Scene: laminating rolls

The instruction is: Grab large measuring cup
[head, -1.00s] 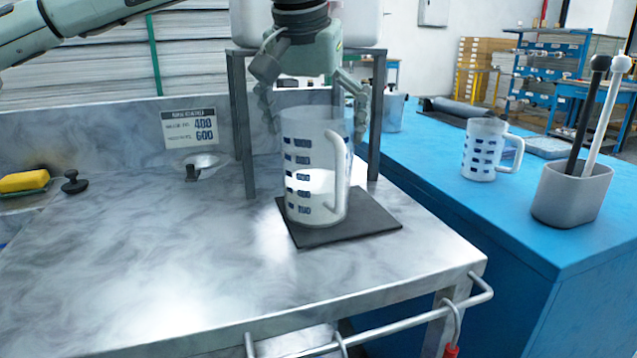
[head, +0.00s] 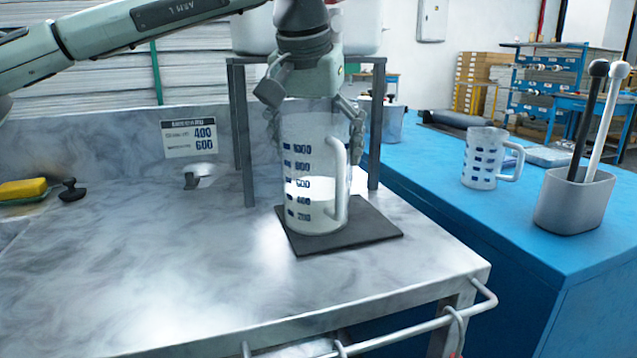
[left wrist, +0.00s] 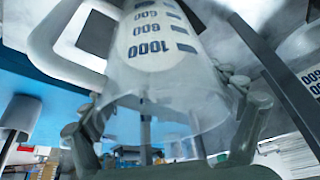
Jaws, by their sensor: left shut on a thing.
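The large measuring cup (head: 313,215) is clear with blue marks and a white handle. It stands upright on the dark mat (head: 375,233) with white content inside. My left gripper (head: 317,135) comes down from above, its fingers on opposite sides of the cup's upper wall, shut on it. The left wrist view shows the cup (left wrist: 150,50) between the fingers of my gripper (left wrist: 158,110). A smaller measuring cup (head: 482,160) stands on the blue bench. My right gripper is not in view.
A metal stand (head: 240,130) with white containers rises just behind the cup. A grey holder (head: 573,203) with two rods stands on the blue bench (head: 440,180). A yellow sponge (head: 22,189) lies at far left. The marbled counter (head: 140,260) is clear in front.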

